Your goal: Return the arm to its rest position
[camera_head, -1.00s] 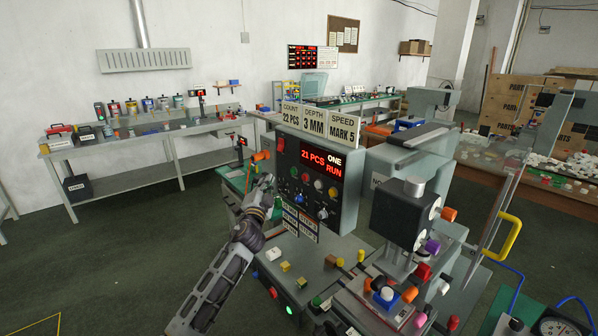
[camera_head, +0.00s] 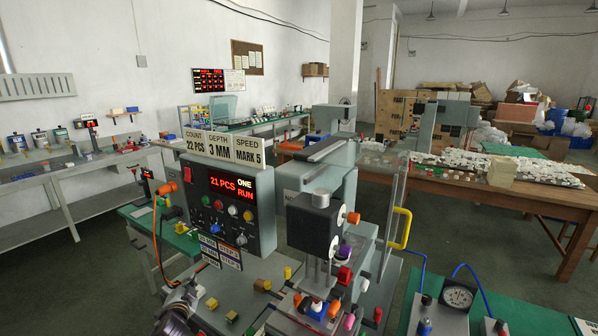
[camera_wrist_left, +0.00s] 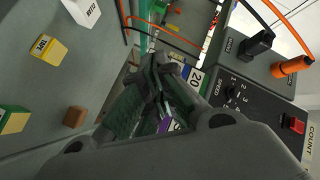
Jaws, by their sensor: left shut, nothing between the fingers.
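My left gripper (camera_head: 188,292) is low at the left of the pad printer in the head view, mostly cut off by the bottom edge. In the left wrist view its dark fingers (camera_wrist_left: 157,68) are shut together with nothing between them. The pad printer's control panel (camera_head: 263,199) stands above and beyond the gripper, and its display reads "21 PCS ONE RUN". In the left wrist view the panel (camera_wrist_left: 262,108) is at the right, apart from the fingers. My right gripper is not in view.
The printer's black head unit (camera_head: 312,232) and a clear guard with a yellow handle (camera_head: 401,228) stand right of the panel. A gauge (camera_head: 459,296) is at lower right. Open floor lies at the left.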

